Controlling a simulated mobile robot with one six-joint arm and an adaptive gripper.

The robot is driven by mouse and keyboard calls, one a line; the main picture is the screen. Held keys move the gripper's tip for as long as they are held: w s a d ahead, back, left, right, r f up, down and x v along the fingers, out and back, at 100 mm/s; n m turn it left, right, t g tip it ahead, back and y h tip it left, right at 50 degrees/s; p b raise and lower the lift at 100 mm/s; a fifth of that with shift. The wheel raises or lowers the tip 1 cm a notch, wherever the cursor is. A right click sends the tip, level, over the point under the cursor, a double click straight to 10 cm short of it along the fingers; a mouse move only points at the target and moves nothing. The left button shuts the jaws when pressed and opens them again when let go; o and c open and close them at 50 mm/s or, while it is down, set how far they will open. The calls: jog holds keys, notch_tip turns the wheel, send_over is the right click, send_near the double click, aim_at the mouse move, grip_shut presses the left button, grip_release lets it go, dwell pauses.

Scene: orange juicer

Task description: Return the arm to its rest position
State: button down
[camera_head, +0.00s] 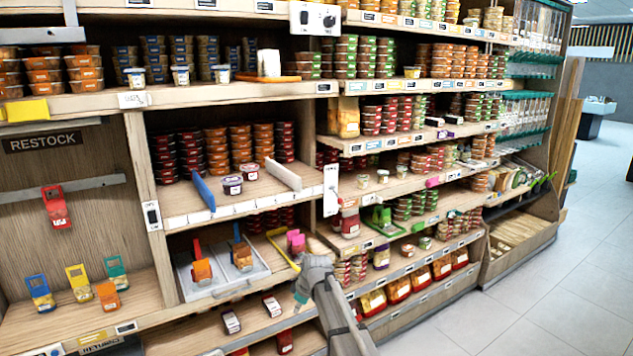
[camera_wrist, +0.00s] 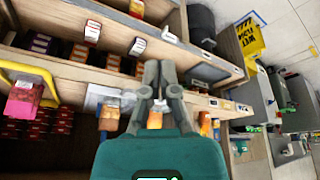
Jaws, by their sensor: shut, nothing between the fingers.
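My arm (camera_head: 340,318) reaches up from the bottom of the head view toward the lower shelves. My gripper (camera_head: 299,299) hangs in front of the lower shelf with its fingers pointing down. In the wrist view my gripper (camera_wrist: 158,66) shows two grey fingers brought together, with nothing between them. It appears apart from the shelf goods behind it. No orange juicer shows in either view. Part of the shelf behind my arm is hidden.
A white tray (camera_head: 232,284) with orange-and-blue packs stands left of my gripper. Small boxes (camera_head: 231,321) lie on the bottom shelf. Open floor (camera_head: 560,310) lies to the right.

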jog(key=s+d+f+m+g+h, duration=0.1)
jog(key=s+d+m+g+h, duration=0.1)
jog(key=s+d+m, duration=1.1)
jog(key=s+d+h, duration=0.1)
jog(key=s+d, duration=0.8)
jog(key=s, duration=0.3)
jog(key=shift+s+d+h, duration=0.2)
jog(key=shift+d+h, duration=0.1)
jog(key=shift+d, duration=0.1)
jog(key=shift+f, duration=0.1)
